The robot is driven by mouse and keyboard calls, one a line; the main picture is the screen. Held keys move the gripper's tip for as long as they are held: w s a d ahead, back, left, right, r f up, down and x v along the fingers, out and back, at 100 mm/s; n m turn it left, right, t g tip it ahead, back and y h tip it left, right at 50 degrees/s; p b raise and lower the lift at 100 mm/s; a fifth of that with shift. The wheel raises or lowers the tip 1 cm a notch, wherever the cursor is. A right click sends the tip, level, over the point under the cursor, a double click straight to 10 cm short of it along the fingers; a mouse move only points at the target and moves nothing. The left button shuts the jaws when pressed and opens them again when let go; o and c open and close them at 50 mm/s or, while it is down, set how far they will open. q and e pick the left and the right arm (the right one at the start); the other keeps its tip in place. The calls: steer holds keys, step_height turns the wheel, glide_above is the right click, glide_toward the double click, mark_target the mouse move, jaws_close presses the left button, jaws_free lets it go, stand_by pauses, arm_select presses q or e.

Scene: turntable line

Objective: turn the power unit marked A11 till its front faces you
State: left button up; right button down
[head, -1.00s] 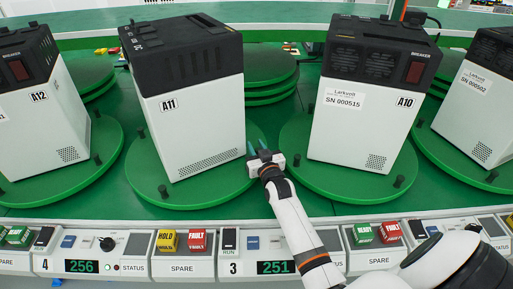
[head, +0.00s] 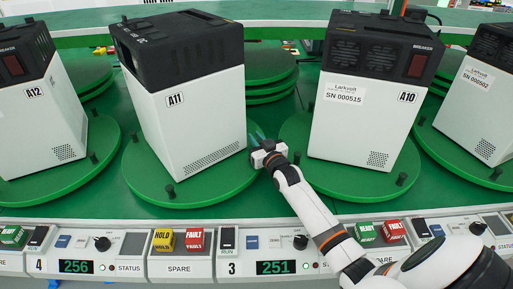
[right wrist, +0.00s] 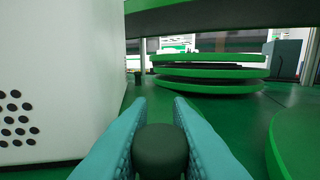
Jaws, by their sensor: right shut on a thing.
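The power unit marked A11 (head: 190,120) is a white box with a black top. It stands on a green turntable (head: 150,185), a corner toward me, its A11 label on the left visible face. My right gripper (head: 257,143) is at the turntable's right rim, beside the unit. In the right wrist view its teal fingers (right wrist: 160,140) are closed around a dark peg (right wrist: 161,150), with the unit's white wall (right wrist: 60,70) close on the left. Another dark peg (head: 169,192) stands at the turntable's front rim. My left gripper is not in view.
Units A12 (head: 40,115) and A10 (head: 370,95) stand on neighbouring turntables, A10's disc close to my right gripper. Stacked green discs (head: 270,75) stand behind. A console (head: 180,262) with buttons and displays runs along the front.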

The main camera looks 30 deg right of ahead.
steer(key=shift+w+d+b, duration=0.2)
steer(key=shift+w+d, duration=0.15)
steer(key=shift+w, duration=0.25)
steer(key=shift+w+d+b, duration=0.2)
steer(key=shift+w+d, duration=0.15)
steer(key=shift+w, duration=0.2)
steer(key=c, duration=1.6)
jaws_free()
steer(key=shift+a, duration=0.1)
step_height(320, 180, up, 10)
steer(key=shift+p, duration=0.4)
